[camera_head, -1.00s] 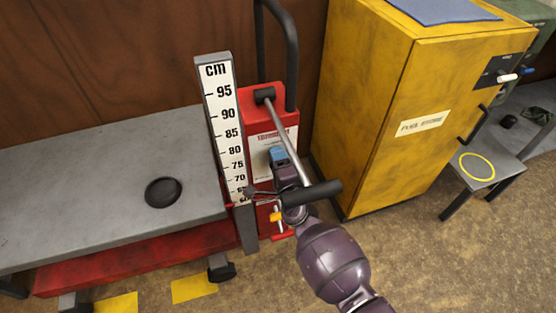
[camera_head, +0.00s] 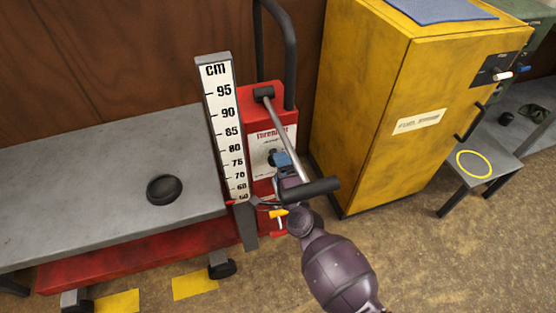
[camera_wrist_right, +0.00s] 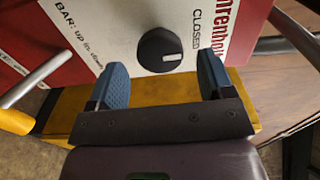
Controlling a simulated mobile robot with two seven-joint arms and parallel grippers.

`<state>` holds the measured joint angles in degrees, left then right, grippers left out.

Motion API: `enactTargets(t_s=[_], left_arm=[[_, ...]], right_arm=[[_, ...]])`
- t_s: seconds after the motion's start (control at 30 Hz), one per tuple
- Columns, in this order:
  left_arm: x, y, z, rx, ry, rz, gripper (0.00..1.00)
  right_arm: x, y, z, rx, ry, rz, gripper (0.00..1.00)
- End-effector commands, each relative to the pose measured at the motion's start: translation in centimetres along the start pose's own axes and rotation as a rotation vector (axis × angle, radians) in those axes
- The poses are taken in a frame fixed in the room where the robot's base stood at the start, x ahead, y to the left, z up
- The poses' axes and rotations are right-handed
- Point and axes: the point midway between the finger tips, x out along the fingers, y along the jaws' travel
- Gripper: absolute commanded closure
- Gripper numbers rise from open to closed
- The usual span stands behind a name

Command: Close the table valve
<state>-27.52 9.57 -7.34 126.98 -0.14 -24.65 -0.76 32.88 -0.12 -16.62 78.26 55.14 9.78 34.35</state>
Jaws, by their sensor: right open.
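The table valve is a black round knob (camera_wrist_right: 160,50) with a white mark, on the white label panel of the red lift column. In the right wrist view the mark points right, towards the printed word CLOSED. My right gripper (camera_wrist_right: 160,85) is open, with its blue fingers to either side below the knob and visible gaps to it. In the head view the right gripper (camera_head: 284,162) is at the front of the red column (camera_head: 262,104), just right of the small dark knob (camera_head: 271,157). My left gripper is not in view.
A grey lift table (camera_head: 100,180) with a black disc (camera_head: 164,190) stands left of the cm scale (camera_head: 225,130). A black-ended bar (camera_head: 312,190) and a yellow-tipped lever (camera_head: 278,212) are close to my right wrist. A yellow cabinet (camera_head: 370,110) stands to the right.

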Motion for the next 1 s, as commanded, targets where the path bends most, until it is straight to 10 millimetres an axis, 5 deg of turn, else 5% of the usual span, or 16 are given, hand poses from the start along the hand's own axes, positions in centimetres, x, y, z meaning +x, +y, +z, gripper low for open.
enactTargets(t_s=[0.43, 1.0], left_arm=[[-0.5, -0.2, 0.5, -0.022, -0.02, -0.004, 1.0], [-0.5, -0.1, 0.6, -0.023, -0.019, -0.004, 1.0]], right_arm=[[-6.2, -0.1, 0.0, -0.002, 0.0, -0.001, 0.26], [-7.0, 0.0, 0.0, -0.001, 0.0, 0.0, 0.26]])
